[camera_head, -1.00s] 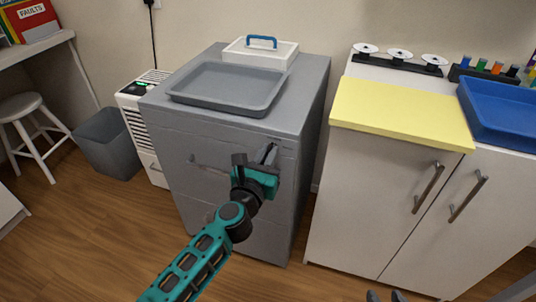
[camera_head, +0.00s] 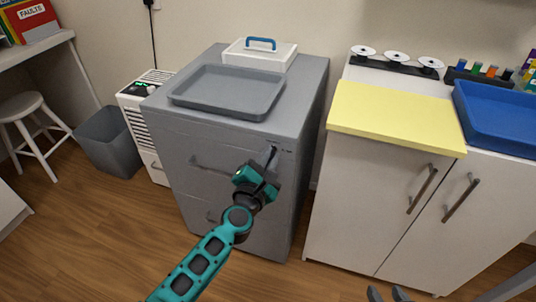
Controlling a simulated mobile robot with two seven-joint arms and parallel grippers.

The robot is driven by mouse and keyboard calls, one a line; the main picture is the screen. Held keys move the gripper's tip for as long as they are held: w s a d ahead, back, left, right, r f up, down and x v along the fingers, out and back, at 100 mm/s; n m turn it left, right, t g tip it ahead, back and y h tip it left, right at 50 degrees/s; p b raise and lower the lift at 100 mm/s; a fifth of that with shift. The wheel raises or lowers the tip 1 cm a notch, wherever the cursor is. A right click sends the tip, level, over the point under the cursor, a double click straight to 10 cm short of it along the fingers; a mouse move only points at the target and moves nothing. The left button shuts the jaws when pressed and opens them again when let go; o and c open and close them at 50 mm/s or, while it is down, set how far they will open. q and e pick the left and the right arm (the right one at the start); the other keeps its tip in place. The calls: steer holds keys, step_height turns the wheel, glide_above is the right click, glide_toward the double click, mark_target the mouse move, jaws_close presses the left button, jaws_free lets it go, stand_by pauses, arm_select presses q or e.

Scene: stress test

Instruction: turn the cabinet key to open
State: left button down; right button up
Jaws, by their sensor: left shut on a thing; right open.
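The grey cabinet (camera_head: 225,145) stands in the middle, with drawer handles on its front. My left gripper (camera_head: 270,160) reaches up to the upper right corner of that front, where the lock is. It is shut on the key, which is mostly hidden by the fingers, so its exact angle cannot be told. The cabinet's drawers look closed. My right gripper (camera_head: 387,294) shows only its fingertips at the bottom edge, open and empty, apart from everything.
A grey tray (camera_head: 183,98) and a white box with a blue handle (camera_head: 285,58) are on the cabinet. A white cupboard (camera_head: 350,200) with a yellow top stands close on the right. A bin (camera_head: 110,150) and a stool (camera_head: 25,105) are at left. Floor in front is free.

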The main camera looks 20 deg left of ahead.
arm_select(q)
steer(key=shift+f+m+p, duration=0.15)
steer(key=shift+m+p, duration=1.5)
steer(key=shift+m, duration=3.25)
steer(key=c, duration=1.2)
jaws_free()
steer(key=shift+c, duration=0.2)
steer(key=s+p, duration=0.1)
steer(key=s, duration=1.2)
steer(key=shift+a+p, duration=0.15)
steer(key=shift+p, duration=0.2)
